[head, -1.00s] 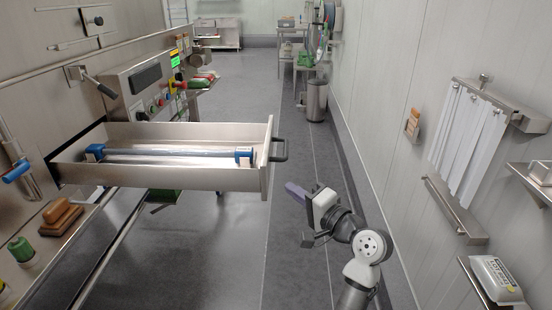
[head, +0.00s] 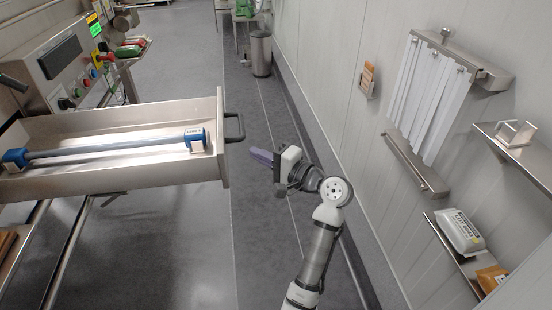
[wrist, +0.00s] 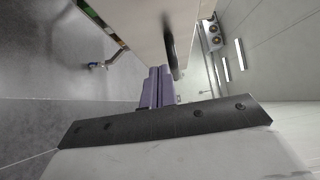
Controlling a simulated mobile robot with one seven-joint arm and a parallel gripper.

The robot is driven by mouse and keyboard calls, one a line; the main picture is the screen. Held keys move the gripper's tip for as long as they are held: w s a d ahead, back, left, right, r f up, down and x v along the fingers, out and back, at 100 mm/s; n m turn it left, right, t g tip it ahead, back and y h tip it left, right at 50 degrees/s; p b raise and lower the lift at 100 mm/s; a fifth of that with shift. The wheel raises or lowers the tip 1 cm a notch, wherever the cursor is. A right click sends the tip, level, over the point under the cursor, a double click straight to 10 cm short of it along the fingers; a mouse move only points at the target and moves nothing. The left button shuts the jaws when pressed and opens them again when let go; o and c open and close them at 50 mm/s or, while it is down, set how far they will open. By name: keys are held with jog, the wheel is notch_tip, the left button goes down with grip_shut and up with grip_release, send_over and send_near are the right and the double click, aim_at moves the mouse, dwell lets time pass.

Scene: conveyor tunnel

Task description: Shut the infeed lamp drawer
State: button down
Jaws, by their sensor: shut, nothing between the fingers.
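The infeed lamp drawer (head: 120,180) is a steel drawer that stands pulled out from the machine at the left of the head view. A tube lamp (head: 110,148) with blue end holders lies inside it. Its dark handle (head: 236,128) is on the front panel (head: 223,140); the panel also shows pale in the wrist view (wrist: 140,40), with the dark handle (wrist: 169,45) on it. My gripper (head: 256,154), with purple fingers, is shut and empty. It is just right of the handle and slightly lower in the head view. The fingers (wrist: 156,75) point toward the panel; I cannot tell whether they touch it.
A control panel (head: 62,60) with buttons is behind the drawer. A steel bin (head: 261,54) stands by the right wall. Wall shelves (head: 510,150) with packages and a strip curtain (head: 432,95) are at the right. The floor (head: 180,90) beyond the drawer is clear.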

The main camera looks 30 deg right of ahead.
jog(key=shift+w+a+p, duration=0.2)
jog(key=shift+w+a, duration=0.25)
jog(key=shift+a, duration=0.3)
jog(key=shift+w+a+p, duration=0.2)
jog(key=shift+w+a, duration=0.2)
jog(key=shift+a, duration=0.3)
jog(key=shift+w+a+p, duration=0.2)
jog(key=shift+w+a, duration=0.25)
jog(key=shift+a, duration=0.3)
